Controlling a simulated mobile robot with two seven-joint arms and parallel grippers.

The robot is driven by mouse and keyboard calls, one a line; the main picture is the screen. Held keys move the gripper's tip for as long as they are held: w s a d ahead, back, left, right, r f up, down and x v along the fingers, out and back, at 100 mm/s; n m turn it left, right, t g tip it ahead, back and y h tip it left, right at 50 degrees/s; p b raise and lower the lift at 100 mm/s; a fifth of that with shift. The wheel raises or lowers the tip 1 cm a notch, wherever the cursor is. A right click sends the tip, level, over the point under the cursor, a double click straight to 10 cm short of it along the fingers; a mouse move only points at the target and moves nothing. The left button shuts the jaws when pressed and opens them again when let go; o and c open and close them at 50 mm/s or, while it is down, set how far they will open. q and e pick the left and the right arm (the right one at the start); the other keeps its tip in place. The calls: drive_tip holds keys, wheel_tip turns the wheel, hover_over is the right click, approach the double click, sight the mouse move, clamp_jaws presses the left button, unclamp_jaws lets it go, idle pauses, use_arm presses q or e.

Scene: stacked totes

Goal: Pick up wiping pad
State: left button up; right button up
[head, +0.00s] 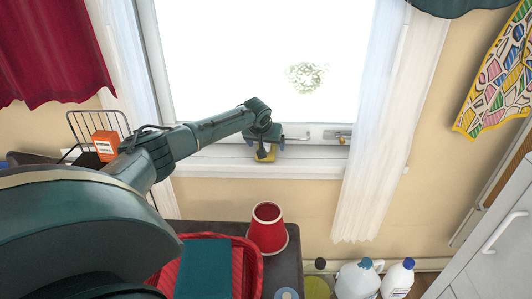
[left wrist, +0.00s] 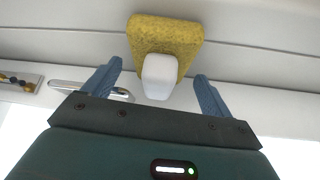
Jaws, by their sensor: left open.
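The wiping pad (left wrist: 188,36) is a yellow sponge-like pad with a white block-shaped handle (left wrist: 158,78). In the head view the pad (head: 266,154) shows at the window's lower frame, partly hidden by my gripper. My left gripper (left wrist: 158,82) is open in the left wrist view, with one blue finger on each side of the white handle and a gap visible on both sides. In the head view my left gripper (head: 266,138) is at the end of the outstretched arm, by the window sill. My right gripper is not in view.
A window sill (head: 300,170) runs below the pad, with a window handle (head: 338,134) to the right. White curtains hang on both sides. Below stand a red bucket (head: 267,230), a red basket (head: 256,262) and several bottles (head: 398,278). An orange box (head: 105,145) sits at left.

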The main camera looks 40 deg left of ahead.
use_arm(q)
drive_tip(key=shift+w+f, duration=0.15)
drive_tip(key=shift+f, duration=0.05)
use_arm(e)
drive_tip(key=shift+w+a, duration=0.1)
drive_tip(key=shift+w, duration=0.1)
use_arm(q)
drive_tip(key=shift+c, duration=0.4)
drive_tip(key=c, duration=1)
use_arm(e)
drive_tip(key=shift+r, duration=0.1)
